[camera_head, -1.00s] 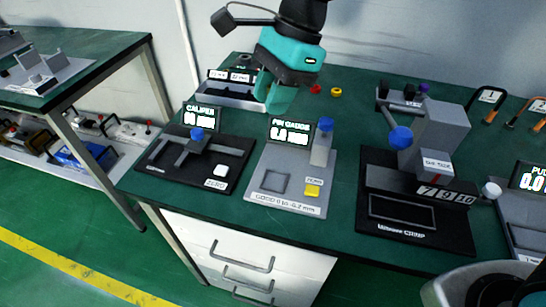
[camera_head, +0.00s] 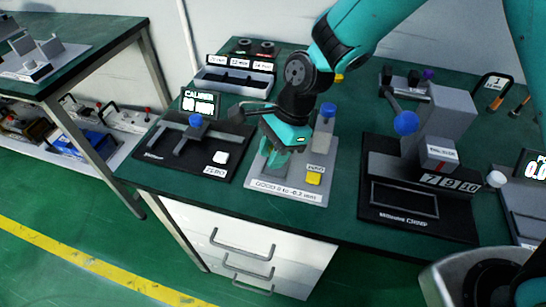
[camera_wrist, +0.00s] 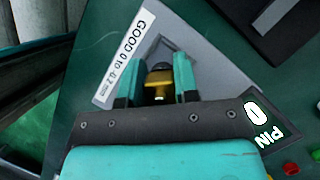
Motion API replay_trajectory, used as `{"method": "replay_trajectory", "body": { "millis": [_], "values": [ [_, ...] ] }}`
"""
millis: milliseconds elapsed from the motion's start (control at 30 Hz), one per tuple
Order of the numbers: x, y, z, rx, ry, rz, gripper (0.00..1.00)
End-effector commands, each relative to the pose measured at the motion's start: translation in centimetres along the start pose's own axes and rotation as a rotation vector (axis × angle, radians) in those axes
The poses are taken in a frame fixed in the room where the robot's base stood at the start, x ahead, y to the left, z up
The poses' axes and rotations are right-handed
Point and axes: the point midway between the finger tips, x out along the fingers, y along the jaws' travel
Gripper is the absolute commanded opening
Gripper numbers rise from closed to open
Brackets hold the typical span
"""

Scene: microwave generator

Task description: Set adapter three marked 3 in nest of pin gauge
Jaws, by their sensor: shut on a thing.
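The pin gauge (camera_head: 318,188) is a grey plate labelled GOOD 0 to -0.2 mm, with a yellow button (camera_head: 314,178) and a blue-topped post (camera_head: 327,115). My gripper (camera_head: 274,158) is over the nest side of this plate and hides the nest there. In the wrist view my gripper (camera_wrist: 158,88) is shut on a small yellow and dark piece (camera_wrist: 158,76), seemingly the adapter; no mark 3 is readable on it. The square nest (camera_wrist: 180,53) shows just beyond the piece. I cannot tell whether the piece touches the nest floor.
The caliper station (camera_head: 170,150) stands close on the left with its blue knob. The dark press-like station (camera_head: 420,215) stands to the right. A labelled rack (camera_head: 235,80) is behind. The post and the gauge's display (camera_wrist: 262,118) are close to my gripper.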

Motion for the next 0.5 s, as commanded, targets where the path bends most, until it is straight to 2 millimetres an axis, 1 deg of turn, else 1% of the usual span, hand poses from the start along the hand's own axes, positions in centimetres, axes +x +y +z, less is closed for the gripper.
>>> {"method": "replay_trajectory", "body": {
  "millis": [33, 133, 500],
  "values": [
    [0.8, 0.0, -0.3, 0.001, 0.000, 0.002, 0.02],
    [1.7, 0.0, -0.7, -0.001, 0.000, 0.000, 0.02],
    [2.1, 0.0, -0.9, -0.001, 0.000, -0.001, 0.02]
  ]
}}
